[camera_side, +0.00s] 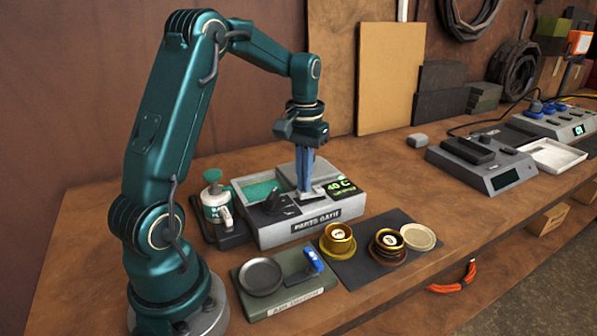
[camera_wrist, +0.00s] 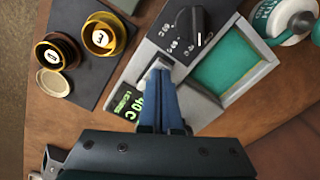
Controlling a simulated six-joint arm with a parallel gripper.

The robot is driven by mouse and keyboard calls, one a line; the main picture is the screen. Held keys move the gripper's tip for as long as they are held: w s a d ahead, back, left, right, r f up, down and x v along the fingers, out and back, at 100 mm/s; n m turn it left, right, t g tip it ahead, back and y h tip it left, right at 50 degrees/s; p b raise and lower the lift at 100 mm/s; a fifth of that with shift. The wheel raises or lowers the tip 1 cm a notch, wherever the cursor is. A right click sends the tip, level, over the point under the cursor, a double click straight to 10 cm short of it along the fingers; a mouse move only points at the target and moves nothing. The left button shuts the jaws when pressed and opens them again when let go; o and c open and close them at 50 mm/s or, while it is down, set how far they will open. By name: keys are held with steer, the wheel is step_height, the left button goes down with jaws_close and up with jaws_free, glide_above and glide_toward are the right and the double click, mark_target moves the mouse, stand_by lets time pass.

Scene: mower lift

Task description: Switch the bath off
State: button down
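The parts bath (camera_side: 268,233) is a grey box with a "PARTS BATH" label, a lit green display (camera_side: 341,187) reading 40 C, and a black knob (camera_side: 275,203) on its top. The wrist view shows the knob (camera_wrist: 187,28), the display (camera_wrist: 128,103) and the green-filled basin (camera_wrist: 226,66). My gripper (camera_side: 305,187) points down at the bath's top, between knob and display. Its blue fingers look closed together in the wrist view (camera_wrist: 160,85). A pale metallic piece (camera_wrist: 157,68) shows at the fingertips; I cannot tell whether they touch or hold it.
A green-and-white bottle (camera_side: 216,202) stands left of the bath. In front are a green board (camera_side: 294,295) with a round dish and blue handle, and a dark mat (camera_side: 350,268) with brass cups. Grey devices (camera_side: 480,160) stand farther right.

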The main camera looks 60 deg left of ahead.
steer(key=shift+f, duration=0.3)
steer(key=shift+r, duration=3.55)
steer(key=s+d+r+m+t, duration=0.2)
steer(key=d+r, duration=0.1)
steer(key=d, duration=0.2)
steer(key=s+d+r+m+t, duration=0.1)
steer(key=s+d+r+m, duration=0.15)
steer(key=d, duration=0.35)
steer(key=s+d+f+m+t, duration=0.1)
steer(key=s+d+f+t, duration=0.1)
steer(key=s+d+f, duration=0.3)
steer(key=shift+s+d+f+t, duration=0.15)
steer(key=shift+s+t, duration=0.15)
steer(key=shift+s, duration=1.1)
